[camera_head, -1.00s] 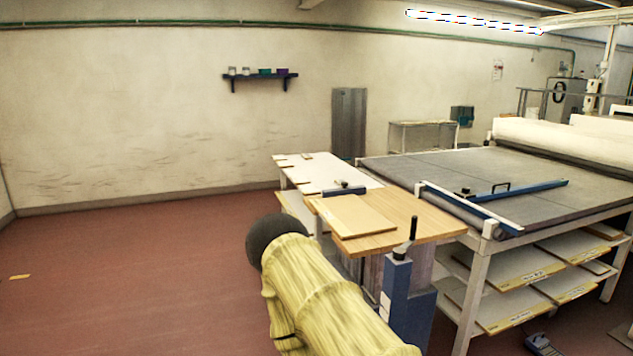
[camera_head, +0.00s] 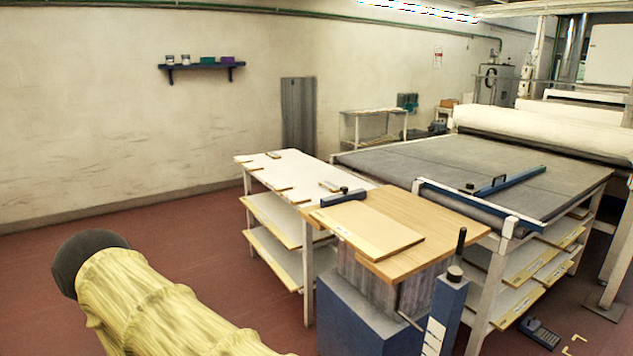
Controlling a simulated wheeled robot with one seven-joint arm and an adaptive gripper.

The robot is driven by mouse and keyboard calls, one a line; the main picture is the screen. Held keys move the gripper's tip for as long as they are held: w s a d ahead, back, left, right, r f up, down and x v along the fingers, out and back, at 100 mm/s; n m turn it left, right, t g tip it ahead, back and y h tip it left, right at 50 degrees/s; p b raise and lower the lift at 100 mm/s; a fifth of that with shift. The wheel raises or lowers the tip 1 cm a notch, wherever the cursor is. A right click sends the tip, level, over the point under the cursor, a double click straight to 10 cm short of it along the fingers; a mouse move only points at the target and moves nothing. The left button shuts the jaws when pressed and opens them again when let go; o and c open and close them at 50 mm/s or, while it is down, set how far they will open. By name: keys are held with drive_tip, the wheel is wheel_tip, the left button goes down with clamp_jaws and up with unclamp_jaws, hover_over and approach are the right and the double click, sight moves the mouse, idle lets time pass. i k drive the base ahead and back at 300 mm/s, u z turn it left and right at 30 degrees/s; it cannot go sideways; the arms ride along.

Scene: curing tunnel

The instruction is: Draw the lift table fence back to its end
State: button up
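The lift table has a wooden top (camera_head: 455,220) over a grey bellows (camera_head: 375,285) and a blue base (camera_head: 352,318). A small blue fence (camera_head: 343,198) with a dark knob sits at the far left edge of its top. A flat tan board (camera_head: 368,229) lies on the top, close in front of the fence. I cannot tell whether they touch. A blue post (camera_head: 445,312) with a dark upright handle (camera_head: 461,243) stands at the table's near right side. My gripper is not in view; only my yellow-sleeved arm shows at lower left, well apart from the table.
A white-topped table (camera_head: 290,175) with small pieces stands behind the lift table. A large grey table (camera_head: 430,160) carrying a long blue bar with a handle (camera_head: 505,185) is at right. A blue device (camera_head: 540,333) lies on the floor there. The red floor at left is clear.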

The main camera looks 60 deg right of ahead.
sight(346, 196)
drive_tip(key=z, duration=0.5)
drive_tip(key=i, duration=0.95)
drive_tip(key=z, duration=0.9)
